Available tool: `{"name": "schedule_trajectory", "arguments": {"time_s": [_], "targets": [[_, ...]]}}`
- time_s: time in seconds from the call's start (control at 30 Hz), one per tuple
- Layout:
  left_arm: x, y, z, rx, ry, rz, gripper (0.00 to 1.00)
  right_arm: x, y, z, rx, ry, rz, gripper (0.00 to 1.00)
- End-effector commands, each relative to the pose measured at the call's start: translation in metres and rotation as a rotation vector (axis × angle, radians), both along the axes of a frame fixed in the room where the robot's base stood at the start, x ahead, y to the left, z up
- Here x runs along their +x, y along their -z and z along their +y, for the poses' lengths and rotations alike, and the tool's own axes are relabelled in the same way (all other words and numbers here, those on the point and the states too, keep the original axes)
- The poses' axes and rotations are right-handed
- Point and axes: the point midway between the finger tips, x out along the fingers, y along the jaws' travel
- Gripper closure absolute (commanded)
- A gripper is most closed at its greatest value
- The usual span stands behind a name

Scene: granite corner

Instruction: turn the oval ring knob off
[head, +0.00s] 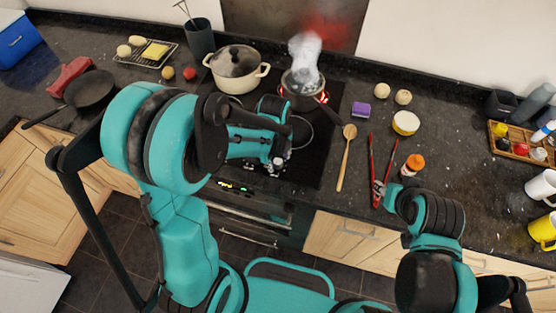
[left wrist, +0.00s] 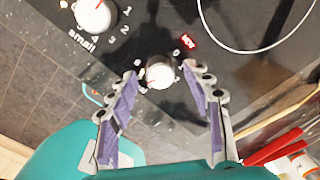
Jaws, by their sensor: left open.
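In the left wrist view a white round knob (left wrist: 159,73) sits on the black hob front, between the fingers of my left gripper (left wrist: 160,76). The fingers are spread, one on each side, with gaps showing; I see no clear contact. Its name label is not readable. A second white knob (left wrist: 93,15), with "small" printed beside it, is at the upper left. A red "HOT" light (left wrist: 188,40) glows near the first knob. In the head view my left gripper (head: 275,162) is over the hob's front edge, and the knobs are mostly hidden. My right gripper (head: 380,190) is by red tongs; its jaws are unclear.
A steaming pot (head: 302,98) and a lidded cream pot (head: 237,82) stand at the back. A wooden spoon (head: 346,160), red tongs (head: 370,155) and an orange-capped bottle (head: 412,166) lie or stand right of the hob. A black pan (head: 90,90) is at the left.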

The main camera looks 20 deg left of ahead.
Motion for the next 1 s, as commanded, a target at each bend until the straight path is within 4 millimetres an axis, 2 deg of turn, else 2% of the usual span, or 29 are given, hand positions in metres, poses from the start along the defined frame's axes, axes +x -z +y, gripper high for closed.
{"name": "schedule_trajectory", "arguments": {"time_s": [0.27, 0.47, 0.77, 1.0], "targets": [[0.0002, 0.0019, -0.0001, 0.000, -0.001, 0.000, 0.50, 0.0001, 0.0001, 0.0000, 0.000, 0.000, 0.000, 0.60], [0.0001, 0.0018, 0.0000, 0.000, -0.001, 0.000, 1.00, 0.0001, 0.0001, 0.0000, 0.000, 0.000, 0.000, 0.60], [0.0001, 0.0020, -0.0001, 0.000, -0.018, 0.000, 1.00, 0.0001, 0.0009, 0.0000, 0.000, 0.000, 0.000, 0.60], [0.0000, 0.0027, -0.0004, 0.000, -0.119, 0.000, 1.00, 0.0000, 0.0049, 0.0000, 0.000, 0.000, 0.000, 0.60]]}}
